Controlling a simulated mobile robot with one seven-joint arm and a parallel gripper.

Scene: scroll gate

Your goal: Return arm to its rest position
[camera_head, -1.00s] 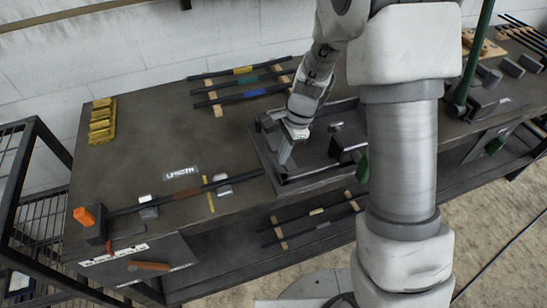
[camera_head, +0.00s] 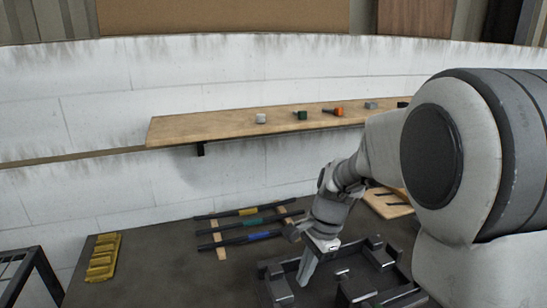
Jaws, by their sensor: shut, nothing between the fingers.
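My gripper (camera_head: 305,272) hangs with its fingers pointing down over the left part of a dark grey tray-like fixture (camera_head: 287,294) on the workbench. The fingers look shut with nothing between them. Whether the fingertips touch the fixture cannot be told. My arm comes in from the right, and its large pale links cover the right side of the view and whatever lies behind them.
The dark workbench (camera_head: 160,270) carries bars with yellow, green and blue bands (camera_head: 247,222) on wooden strips, and a yellow block holder (camera_head: 103,258). A wooden wall shelf (camera_head: 220,127) above holds several small items. The bench's left-middle is clear.

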